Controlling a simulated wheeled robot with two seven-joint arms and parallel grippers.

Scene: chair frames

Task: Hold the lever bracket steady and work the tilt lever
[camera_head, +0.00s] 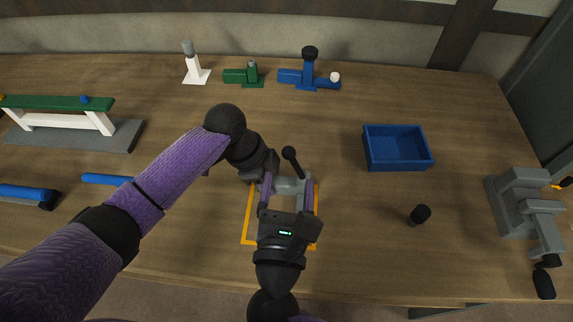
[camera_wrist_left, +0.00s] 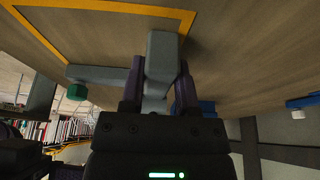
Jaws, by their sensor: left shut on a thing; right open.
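The grey lever bracket (camera_head: 290,186) sits inside the orange outline on the table in the head view. Its tilt lever (camera_head: 292,163) rises toward the back and ends in a dark round knob. My left gripper (camera_head: 266,172) reaches in from the left and is shut on the bracket; in the left wrist view its fingers (camera_wrist_left: 159,85) close on a grey block. A green cap (camera_wrist_left: 78,92) shows at the end of a grey bar there. My right gripper (camera_head: 286,194) is open, its fingers apart on either side of the bracket; its body hides the bracket's near part.
A blue tray (camera_head: 397,165) and a black peg (camera_head: 420,215) stand to the right. Green (camera_head: 243,76) and blue (camera_head: 300,78) parts line the back. A grey stand (camera_head: 520,205) is at the far right. The table between tray and stand is clear.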

